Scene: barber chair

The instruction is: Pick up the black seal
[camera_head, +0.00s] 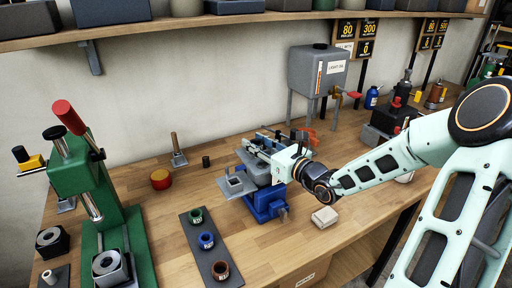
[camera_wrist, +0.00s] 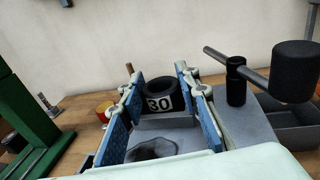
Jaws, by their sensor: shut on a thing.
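The black seal (camera_wrist: 161,93) is a short black ring with a white "30" label, seen in the wrist view. My gripper (camera_wrist: 160,90) is shut on it, with a blue-padded finger on each side. The seal looks upright, above or beside a grey block; a gap below it is hard to tell. In the head view my gripper (camera_head: 254,148) reaches left over the grey and blue vise (camera_head: 264,203), and the seal cannot be made out there.
A dark strip (camera_head: 196,236) holds green, blue and brown labelled rings. A green press (camera_head: 85,190) stands left. A red-yellow container (camera_head: 161,179) and a small black cylinder (camera_head: 206,161) stand behind the strip. A handle with a black knob (camera_wrist: 294,71) rises right of my gripper.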

